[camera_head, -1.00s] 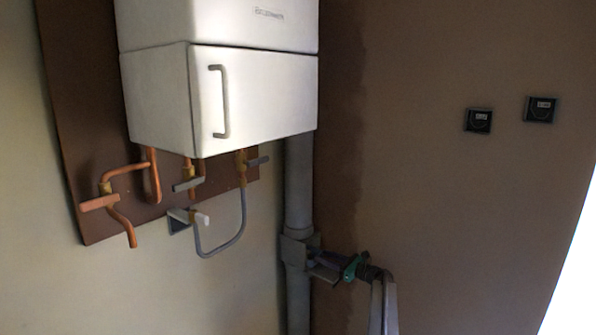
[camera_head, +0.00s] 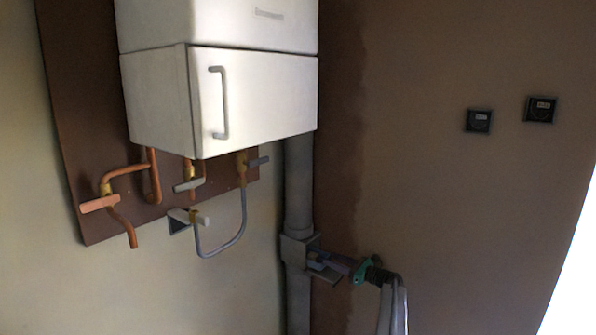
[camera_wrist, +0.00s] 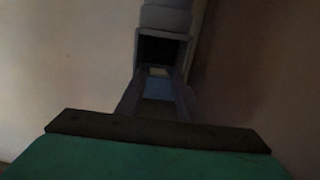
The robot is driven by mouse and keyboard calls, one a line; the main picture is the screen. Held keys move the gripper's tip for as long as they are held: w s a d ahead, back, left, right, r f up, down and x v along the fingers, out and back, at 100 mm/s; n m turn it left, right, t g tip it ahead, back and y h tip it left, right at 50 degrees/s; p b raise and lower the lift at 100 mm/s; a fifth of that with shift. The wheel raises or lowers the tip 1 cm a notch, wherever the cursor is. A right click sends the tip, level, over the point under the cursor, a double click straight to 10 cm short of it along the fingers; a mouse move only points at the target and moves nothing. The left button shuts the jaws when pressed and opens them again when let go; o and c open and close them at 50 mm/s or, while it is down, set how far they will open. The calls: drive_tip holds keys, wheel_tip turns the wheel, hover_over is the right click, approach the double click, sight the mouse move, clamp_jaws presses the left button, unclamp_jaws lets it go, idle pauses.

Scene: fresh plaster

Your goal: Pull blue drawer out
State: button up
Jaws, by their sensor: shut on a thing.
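A grey box-like housing (camera_head: 297,250) sits on the vertical pipe below the white cabinet. Its open dark front shows in the wrist view (camera_wrist: 163,50). A dim blue piece (camera_wrist: 158,88), which looks like the blue drawer, sticks out of that opening, with a small pale patch at its far end. My gripper (camera_head: 324,262) reaches to the housing's right side in the head view. In the wrist view its two dark fingers (camera_wrist: 158,84) lie on both sides of the blue piece and are shut on it. The exact contact is too dark to tell.
The white cabinet (camera_head: 255,95) with a grey handle hangs above left. Copper pipes and valves (camera_head: 125,205) are on a brown board (camera_head: 85,120). The grey pipe (camera_head: 299,185) runs down the corner. The wall to the right is bare below two dark square devices (camera_head: 540,109).

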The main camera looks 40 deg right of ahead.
drive_tip(key=shift+f+v, duration=0.25)
drive_tip(key=shift+v, duration=0.8)
drive_tip(key=shift+a, duration=0.1)
drive_tip(key=o, duration=0.8)
drive_tip(key=shift+c, duration=0.2)
drive_tip(key=shift+s+r, duration=0.1)
drive_tip(key=shift+s, duration=0.05)
drive_tip(key=shift+s, duration=0.25)
drive_tip(key=shift+d+p+v, duration=0.1)
drive_tip(key=shift+p+v, duration=0.1)
drive_tip(key=shift+v, duration=1.1)
drive_tip(key=shift+d+p+v, duration=0.15)
drive_tip(key=shift+p+v, duration=0.05)
drive_tip(key=shift+v, duration=1.15)
